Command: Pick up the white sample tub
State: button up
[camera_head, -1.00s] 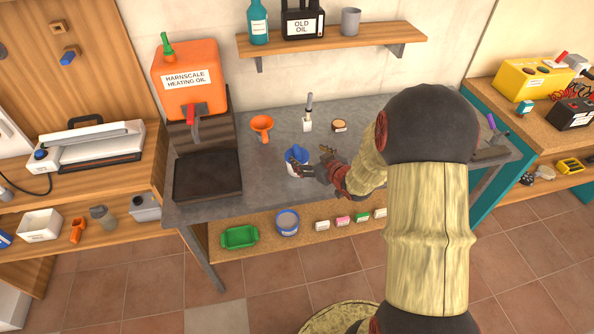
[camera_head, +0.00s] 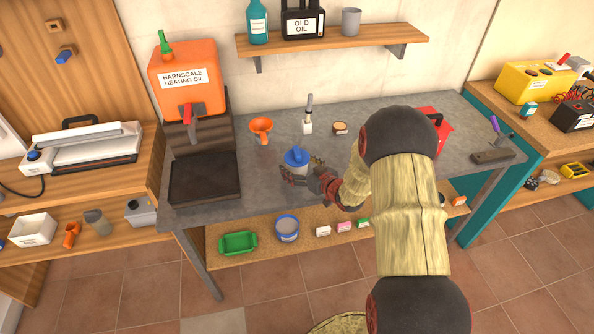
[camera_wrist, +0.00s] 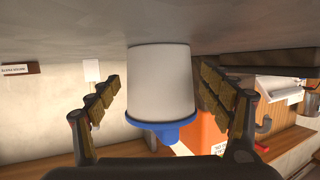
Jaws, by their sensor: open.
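The white sample tub (camera_wrist: 160,85) has a blue lid and fills the middle of the wrist view, which shows it upside down. In the head view the tub (camera_head: 295,168) stands upright on the grey workbench (camera_head: 260,183), with its blue lid (camera_head: 296,156) on top. My gripper (camera_head: 302,170) is at the tub from its right side, low over the bench. In the wrist view my gripper (camera_wrist: 161,92) is open, with one finger on each side of the tub and visible gaps between. My fingers partly cover the tub in the head view.
An orange funnel (camera_head: 262,127), a small bottle (camera_head: 308,124) and a brown-lidded jar (camera_head: 340,129) stand behind the tub. A red box (camera_head: 440,130) is at right. Bench around the tub is mostly clear.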

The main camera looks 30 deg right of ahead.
jog(key=shift+w, duration=0.35)
jog(key=shift+c, duration=1)
jog(key=c, duration=1.3)
